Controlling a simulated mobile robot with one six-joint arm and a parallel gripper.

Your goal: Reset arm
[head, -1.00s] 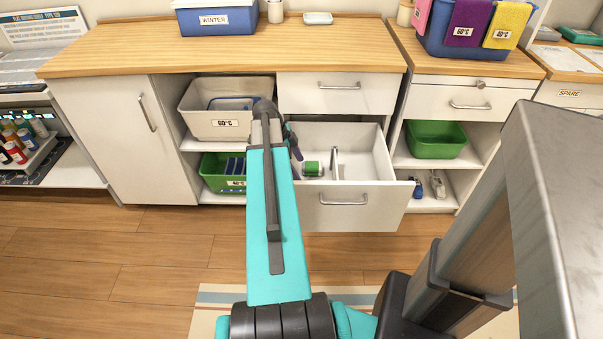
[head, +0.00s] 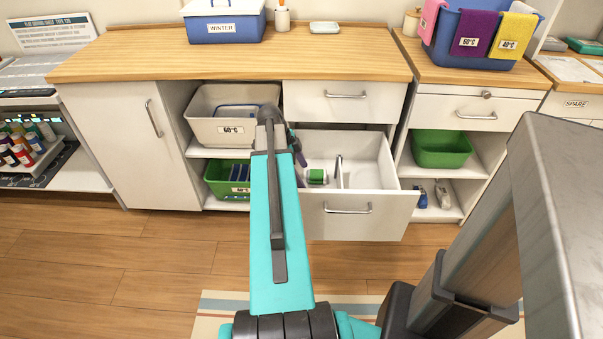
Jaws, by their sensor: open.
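My arm reaches forward from the bottom of the head view toward the open lower drawer (head: 360,215). My gripper (head: 300,158) is at the arm's far end, by the drawer's left side. It is small and mostly hidden behind my wrist, and it is open. Nothing shows held in it. A green cylindrical item (head: 317,177) lies in the drawer to the right of my gripper, left of a grey divider (head: 339,171).
A grey 60°C bin (head: 215,107) and a green bin (head: 222,185) sit on shelves left of my gripper. The upper drawer (head: 345,103) is shut above the open one. Another green bin (head: 441,149) stands on the right shelf. The wooden floor at left is clear.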

